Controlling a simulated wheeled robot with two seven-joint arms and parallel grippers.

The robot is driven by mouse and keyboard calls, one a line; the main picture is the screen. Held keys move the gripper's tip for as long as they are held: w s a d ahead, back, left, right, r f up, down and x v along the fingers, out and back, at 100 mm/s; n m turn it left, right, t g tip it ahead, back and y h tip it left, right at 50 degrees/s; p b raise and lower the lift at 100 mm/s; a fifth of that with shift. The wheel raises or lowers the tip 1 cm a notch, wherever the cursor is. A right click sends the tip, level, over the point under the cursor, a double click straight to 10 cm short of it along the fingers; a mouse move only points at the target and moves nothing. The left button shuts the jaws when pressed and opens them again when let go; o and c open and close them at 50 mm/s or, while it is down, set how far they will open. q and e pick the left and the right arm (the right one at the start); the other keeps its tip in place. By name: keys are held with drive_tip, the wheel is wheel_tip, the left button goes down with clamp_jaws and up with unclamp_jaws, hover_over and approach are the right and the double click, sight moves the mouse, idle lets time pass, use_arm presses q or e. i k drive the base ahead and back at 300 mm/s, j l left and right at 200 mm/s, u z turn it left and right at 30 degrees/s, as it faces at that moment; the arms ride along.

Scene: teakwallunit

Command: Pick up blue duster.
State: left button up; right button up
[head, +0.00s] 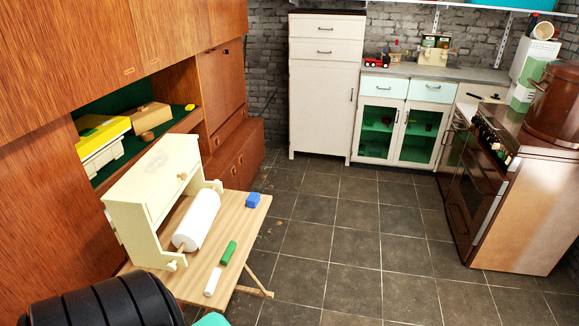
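A small blue block-like thing (253,200), which looks like the blue duster, lies on the far right corner of a low wooden table (235,225). Nothing covers it from this side. It lies just right of the paper roll and apart from it. Neither of my grippers shows in the head view.
The table also bears a cream cabinet (150,190) with a white paper roll (197,220), a green cylinder (228,253) and a white cylinder (213,281). A black ribbed rounded form (100,305) fills the bottom left. Tiled floor (340,235) right of the table is clear.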

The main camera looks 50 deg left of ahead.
sight(252, 200)
drive_tip(key=i+u, duration=0.45)
drive_tip(key=i+l+u, duration=0.2)
drive_tip(key=i+u, duration=0.2)
drive_tip(key=i+l+u, duration=0.3)
drive_tip(key=u, duration=0.15)
drive_tip(key=i, duration=0.05)
